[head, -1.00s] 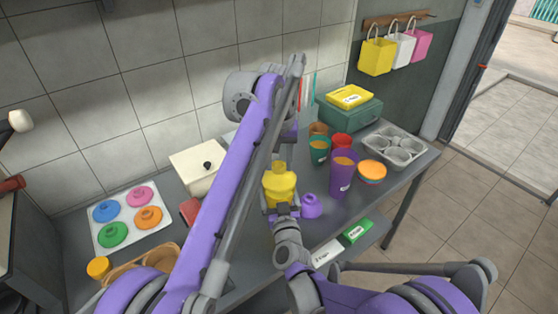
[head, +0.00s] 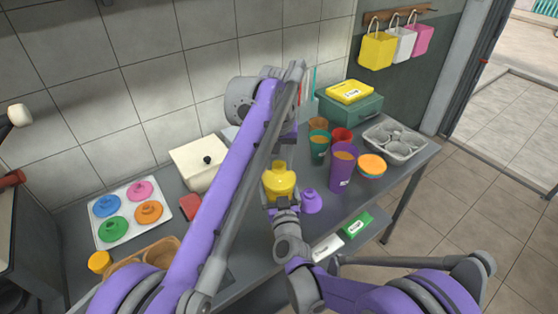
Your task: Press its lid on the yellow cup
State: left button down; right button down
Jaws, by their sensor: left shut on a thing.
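The yellow cup (head: 279,192) stands near the middle of the table, its lower part hidden behind my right gripper. Its yellow lid (head: 279,178), with a small knob on top, sits over the cup's mouth; I cannot tell whether the rim is fully seated. My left gripper (head: 287,148) comes down from above at the knob, mostly hidden by my own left arm, and is shut on the lid. My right gripper (head: 281,199) reaches in from the near side, with its fingers on both sides of the cup, shut on it.
A purple lid (head: 311,201) lies close right of the cup. A purple cup (head: 343,172), green cup (head: 319,150) and red cup (head: 341,135) stand beyond. A lid tray (head: 160,228) and cream box (head: 193,163) are left. A muffin tin (head: 413,151) is at the right end.

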pick_arm(q)
jog(key=shift+f, duration=0.6)
jog(key=shift+c, duration=1.5)
grip_release()
notch_tip(320, 180, up, 8)
jog(key=shift+s+f, duration=0.25)
jog(key=shift+s, duration=0.2)
pick_arm(e)
grip_release()
